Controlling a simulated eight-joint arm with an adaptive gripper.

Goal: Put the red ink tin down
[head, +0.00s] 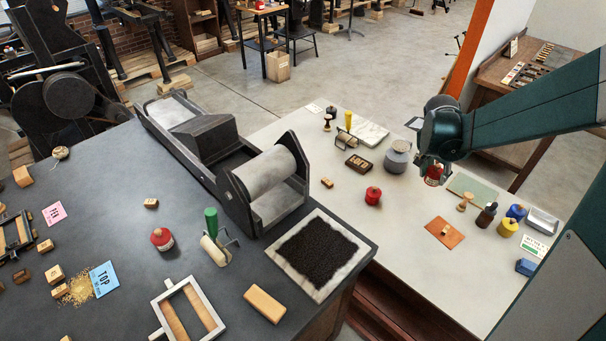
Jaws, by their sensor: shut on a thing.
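My gripper (434,170) hangs over the pale table at the right. It is shut on a red ink tin (432,181), which shows just below the fingers and is partly hidden by them. Whether the tin touches the table beneath is hard to tell. A second red tin (373,196) stands on the pale table (395,238), to the left of and nearer than my gripper. A third red tin with a pale label (162,240) stands on the dark table (115,190) at the left.
Near my gripper are a grey canister (397,160), a green mat (472,189), a wooden stamp (465,202), a dark bottle (487,215) and an orange mat (444,232). Blue (516,212) and yellow (508,228) tins stand farther right. The pale table's near middle is clear.

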